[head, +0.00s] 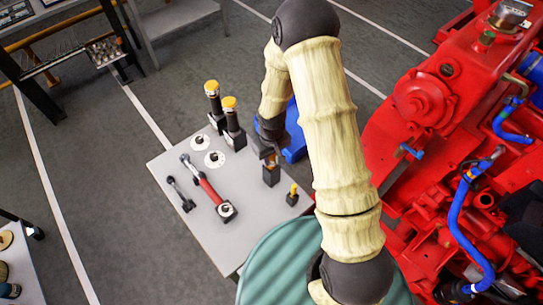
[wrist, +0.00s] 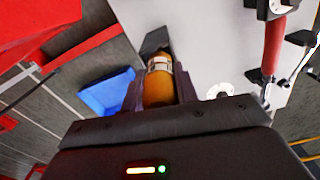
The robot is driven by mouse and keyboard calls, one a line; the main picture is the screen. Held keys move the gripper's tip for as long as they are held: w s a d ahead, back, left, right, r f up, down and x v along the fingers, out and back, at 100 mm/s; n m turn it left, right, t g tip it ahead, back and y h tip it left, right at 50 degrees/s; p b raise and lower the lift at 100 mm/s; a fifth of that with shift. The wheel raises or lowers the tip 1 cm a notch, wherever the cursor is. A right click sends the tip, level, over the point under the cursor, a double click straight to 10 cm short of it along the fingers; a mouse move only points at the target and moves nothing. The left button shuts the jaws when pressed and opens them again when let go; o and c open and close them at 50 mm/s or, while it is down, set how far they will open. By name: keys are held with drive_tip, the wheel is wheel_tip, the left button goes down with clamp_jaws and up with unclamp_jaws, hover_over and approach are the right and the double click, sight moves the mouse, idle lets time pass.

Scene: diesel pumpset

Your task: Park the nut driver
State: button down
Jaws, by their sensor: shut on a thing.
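The nut driver's orange handle (wrist: 158,88) with a pale band shows in the wrist view, between the two dark fingers of my gripper (wrist: 159,80). My gripper (head: 268,150) is shut on it, over the right part of the grey table (head: 172,158) in the head view. A black block-shaped holder (head: 271,176) stands directly below my gripper. A dark block (wrist: 154,40) also shows beyond the handle in the wrist view. The tool's lower end is hidden, so I cannot tell whether it is inside the holder.
A small yellow-topped piece (head: 292,193) stands right of the holder. Two yellow-capped black tools (head: 231,115), white discs (head: 214,158) and a red-handled wrench (head: 205,185) are to the left. A blue bin (head: 294,135), red engine (head: 425,100) and green drum (head: 280,260) border the table.

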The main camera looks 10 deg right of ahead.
drive_tip(key=shift+f+b, duration=0.4)
drive_tip(key=shift+f, duration=0.15)
drive_tip(key=c, duration=1)
unclamp_jaws()
wheel_tip(320, 180, up, 17)
drive_tip(key=b, duration=0.2)
drive_tip(key=shift+r, duration=0.2)
drive_tip(key=shift+d, duration=0.1)
drive_tip(key=s+d+r+m+t, duration=0.2)
drive_tip(key=s+d+r+m, duration=0.1)
drive_tip(key=s+d, duration=0.6)
drive_tip(key=shift+s+m+t, duration=0.3)
drive_tip(key=shift+s+m, duration=0.6)
drive_tip(key=shift+s, duration=0.25)
